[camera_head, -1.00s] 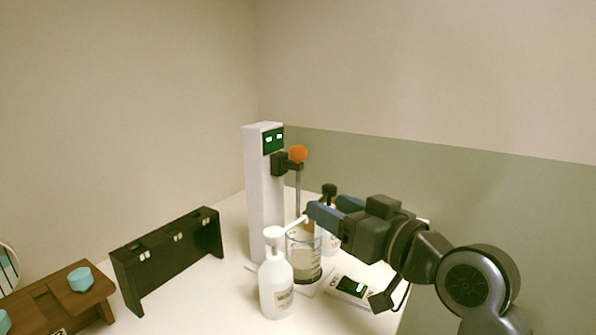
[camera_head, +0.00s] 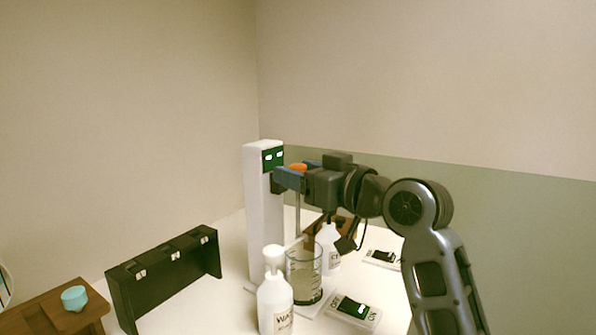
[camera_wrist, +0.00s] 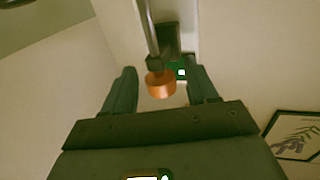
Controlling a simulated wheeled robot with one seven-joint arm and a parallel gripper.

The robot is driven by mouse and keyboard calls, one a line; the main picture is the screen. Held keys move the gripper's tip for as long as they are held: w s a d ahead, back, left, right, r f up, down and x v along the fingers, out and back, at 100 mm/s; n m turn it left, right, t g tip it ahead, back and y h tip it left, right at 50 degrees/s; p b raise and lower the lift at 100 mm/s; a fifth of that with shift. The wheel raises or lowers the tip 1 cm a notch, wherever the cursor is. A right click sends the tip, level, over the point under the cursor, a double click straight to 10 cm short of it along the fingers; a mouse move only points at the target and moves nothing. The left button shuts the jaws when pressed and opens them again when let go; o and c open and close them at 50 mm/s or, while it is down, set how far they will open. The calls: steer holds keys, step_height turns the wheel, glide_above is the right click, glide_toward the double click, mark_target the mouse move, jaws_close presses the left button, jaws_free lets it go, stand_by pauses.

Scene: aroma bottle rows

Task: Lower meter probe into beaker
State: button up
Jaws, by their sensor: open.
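The meter is a tall white column (camera_head: 264,215) with a green display (camera_head: 273,158). Its orange knob (camera_head: 299,167) sits on top of the thin grey probe rod (camera_head: 298,216), which hangs upright over the glass beaker (camera_head: 305,275). The beaker holds some liquid. My gripper (camera_head: 282,175) is at the knob's height, its blue fingers partly hiding the knob. In the wrist view, the orange knob (camera_wrist: 160,85) lies between the two open fingers (camera_wrist: 163,88), with space visible on both sides. The rod's lower tip against the liquid is hard to make out.
A white pump bottle (camera_head: 275,302) stands in front of the beaker, and another bottle (camera_head: 329,250) stands behind it. A switch box (camera_head: 353,311) and a second one (camera_head: 382,258) are to the right. A black rack (camera_head: 165,272) and wooden stand (camera_head: 60,312) are at left.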

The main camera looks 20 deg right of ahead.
steer(key=shift+w+a, duration=0.15)
steer(key=shift+w, duration=0.15)
jaws_close()
stand_by(0.4)
